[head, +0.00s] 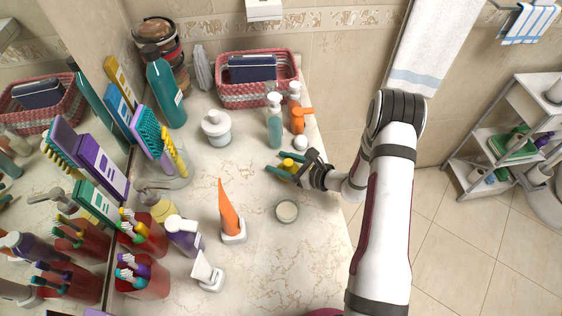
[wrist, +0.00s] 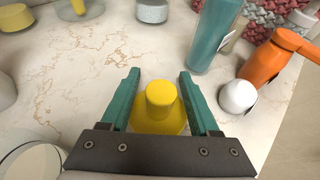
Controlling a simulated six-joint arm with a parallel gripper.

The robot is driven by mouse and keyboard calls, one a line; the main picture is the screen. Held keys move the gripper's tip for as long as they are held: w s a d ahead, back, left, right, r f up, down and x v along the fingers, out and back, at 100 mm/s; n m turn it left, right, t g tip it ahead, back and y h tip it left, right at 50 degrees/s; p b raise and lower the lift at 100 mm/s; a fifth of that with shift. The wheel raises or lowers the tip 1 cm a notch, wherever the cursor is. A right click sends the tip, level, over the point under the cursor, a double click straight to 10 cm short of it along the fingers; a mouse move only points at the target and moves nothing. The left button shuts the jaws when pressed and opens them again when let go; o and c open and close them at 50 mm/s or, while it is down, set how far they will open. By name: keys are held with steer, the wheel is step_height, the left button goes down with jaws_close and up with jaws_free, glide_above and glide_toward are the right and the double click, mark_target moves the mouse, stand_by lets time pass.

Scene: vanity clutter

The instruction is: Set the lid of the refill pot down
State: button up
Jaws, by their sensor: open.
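A yellow lid with a round knob (wrist: 160,102) sits between the fingers of my gripper (wrist: 158,76) in the wrist view, apparently on the marble counter. In the head view the yellow lid (head: 288,164) is small and partly hidden by my gripper (head: 276,163). My gripper's teal fingers are open, one on each side of the lid, with a gap showing beside the knob. An open round pot with a pale top (head: 287,211) stands on the counter nearer the front, perhaps the refill pot. A round pale rim (wrist: 32,165) at the wrist view's lower left seems to be the same pot.
A teal pump bottle (head: 275,122), an orange-topped bottle (head: 298,118) and a small white round item (head: 300,143) stand close behind my gripper. The counter's right edge is near.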

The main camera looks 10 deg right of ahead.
steer(key=shift+r, duration=0.1)
steer(key=shift+s+d+r, duration=0.2)
steer(key=shift+d, duration=0.05)
steer(key=v, duration=1.1)
steer(key=shift+s+a+r, duration=0.1)
steer(key=shift+a+r, duration=0.05)
steer(key=shift+r, duration=0.2)
steer(key=s+a+r+n+g+y, duration=0.2)
steer(key=s+a+r+n+g, duration=0.55)
steer(key=a+r+n, duration=0.35)
steer(key=s+d+r+n+g+h, duration=0.1)
steer(key=s+r+n+h, duration=0.1)
steer(key=s+n+h, duration=0.3)
steer(key=s+d+r+n+g+h, duration=0.1)
steer(key=s+d+r+n+h, duration=0.1)
steer(key=s, duration=1.1)
steer(key=r+n+h, duration=0.1)
steer(key=n+h, duration=0.1)
steer(key=n, duration=0.1)
steer(key=shift+r+h, duration=0.2)
steer(key=shift+h, duration=0.2)
